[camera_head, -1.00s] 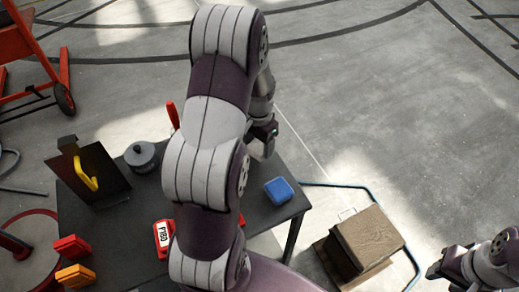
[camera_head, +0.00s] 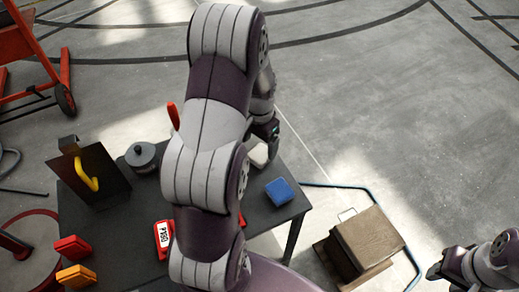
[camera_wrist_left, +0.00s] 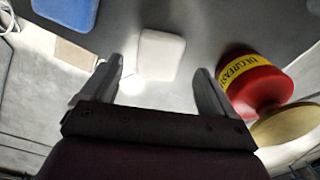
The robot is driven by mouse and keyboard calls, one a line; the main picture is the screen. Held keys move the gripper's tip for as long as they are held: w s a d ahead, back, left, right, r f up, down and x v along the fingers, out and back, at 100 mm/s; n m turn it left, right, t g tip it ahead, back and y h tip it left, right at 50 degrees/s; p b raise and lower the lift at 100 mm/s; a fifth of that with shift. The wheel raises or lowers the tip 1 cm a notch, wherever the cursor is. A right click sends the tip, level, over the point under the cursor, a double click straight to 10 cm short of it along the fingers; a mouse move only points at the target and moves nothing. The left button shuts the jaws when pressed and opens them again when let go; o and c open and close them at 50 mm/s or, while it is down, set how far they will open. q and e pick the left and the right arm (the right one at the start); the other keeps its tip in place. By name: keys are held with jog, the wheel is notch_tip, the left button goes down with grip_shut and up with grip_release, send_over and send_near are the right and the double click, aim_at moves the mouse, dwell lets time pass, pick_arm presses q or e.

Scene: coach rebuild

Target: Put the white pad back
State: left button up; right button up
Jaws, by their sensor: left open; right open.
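The white pad (camera_head: 258,155) lies on the dark table near its far right edge, partly hidden by my left arm in the head view. In the left wrist view the white pad (camera_wrist_left: 161,54) is a rounded square lying flat, just beyond and between the fingertips. My left gripper (camera_wrist_left: 160,72) is open and empty, with clear space between each finger and the pad; in the head view the left gripper (camera_head: 268,135) is above the pad. My right gripper (camera_head: 436,270) is open, low at the right, away from the table.
A blue block (camera_head: 280,191) lies on the table (camera_head: 120,230) nearer its right corner. A red degreaser can (camera_wrist_left: 256,82) stands close beside the right finger. A grey lidded pot (camera_head: 141,157) and a dark stand with a yellow handle (camera_head: 86,174) are left. A brown box (camera_head: 366,240) is off the table.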

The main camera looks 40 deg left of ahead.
aim_at(260, 154)
pick_arm(q)
notch_tip(260, 154, up, 7)
jog(key=s+d, duration=0.5)
jog(key=d, duration=0.2)
jog(key=s+d+t, duration=0.1)
jog(key=s+d, duration=0.3)
jog(key=d, duration=0.4)
jog(key=shift+s+d+n, duration=0.2)
jog(key=shift+s+n, duration=0.15)
jog(key=shift+n, duration=0.05)
